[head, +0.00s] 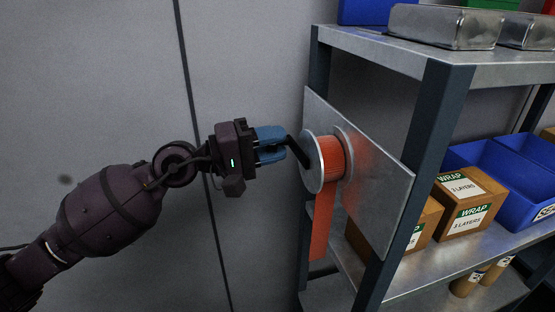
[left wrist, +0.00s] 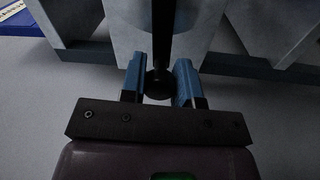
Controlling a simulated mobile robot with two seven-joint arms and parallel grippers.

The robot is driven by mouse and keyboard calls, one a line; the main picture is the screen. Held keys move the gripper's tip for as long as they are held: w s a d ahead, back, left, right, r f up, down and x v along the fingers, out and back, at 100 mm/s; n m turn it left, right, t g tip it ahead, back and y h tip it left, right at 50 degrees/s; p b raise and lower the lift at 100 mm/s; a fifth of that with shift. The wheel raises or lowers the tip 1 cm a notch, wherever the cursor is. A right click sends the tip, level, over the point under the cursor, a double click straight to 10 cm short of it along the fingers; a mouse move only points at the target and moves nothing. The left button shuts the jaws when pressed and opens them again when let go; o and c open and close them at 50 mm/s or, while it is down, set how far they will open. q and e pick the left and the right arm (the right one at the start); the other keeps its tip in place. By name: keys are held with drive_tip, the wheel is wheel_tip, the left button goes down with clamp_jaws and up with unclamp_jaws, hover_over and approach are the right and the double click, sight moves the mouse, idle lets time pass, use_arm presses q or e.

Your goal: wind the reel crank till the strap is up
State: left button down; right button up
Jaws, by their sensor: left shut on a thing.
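The reel (head: 314,162) has a pale round flange and is mounted on a grey metal plate (head: 372,190) on the side of the shelf. Orange strap (head: 321,225) is wound on it, and a length hangs down below. The black crank (head: 297,149) sticks out from the reel toward the left. My left gripper (head: 278,145) has blue fingers and is shut on the crank's handle. In the left wrist view the dark round knob of the crank handle (left wrist: 160,84) sits between the two fingers. The strap's lower end is hard to make out. My right gripper is not in view.
A metal shelf unit (head: 438,130) stands at the right. It holds cardboard WRAP boxes (head: 468,205), blue bins (head: 497,175) and metal trays (head: 443,27). A plain grey wall (head: 90,90) is behind my left arm, with free room around it.

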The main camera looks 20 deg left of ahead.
use_arm(q)
drive_tip(key=r+m+b, duration=0.1)
drive_tip(key=m, duration=0.2)
drive_tip(key=shift+r+m+b, duration=0.35)
drive_tip(key=shift+m+b, duration=0.05)
drive_tip(key=shift+s+d+r+m+b, duration=0.15)
drive_tip(key=shift+r+m+b, duration=0.1)
drive_tip(key=shift+r+m, duration=0.25)
drive_tip(key=shift+s+d+r+m+b, duration=0.1)
drive_tip(key=shift+r+m+b, duration=0.15)
drive_tip(key=shift+m, duration=0.35)
drive_tip(key=shift+s+r+m+g, duration=0.15)
drive_tip(key=shift+r+m+g, duration=0.15)
drive_tip(key=shift+m, duration=0.1)
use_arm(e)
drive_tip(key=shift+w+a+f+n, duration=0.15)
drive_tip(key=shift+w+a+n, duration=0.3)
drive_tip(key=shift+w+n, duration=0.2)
use_arm(q)
drive_tip(key=c, duration=0.9)
unclamp_jaws()
drive_tip(key=shift+o, duration=0.2)
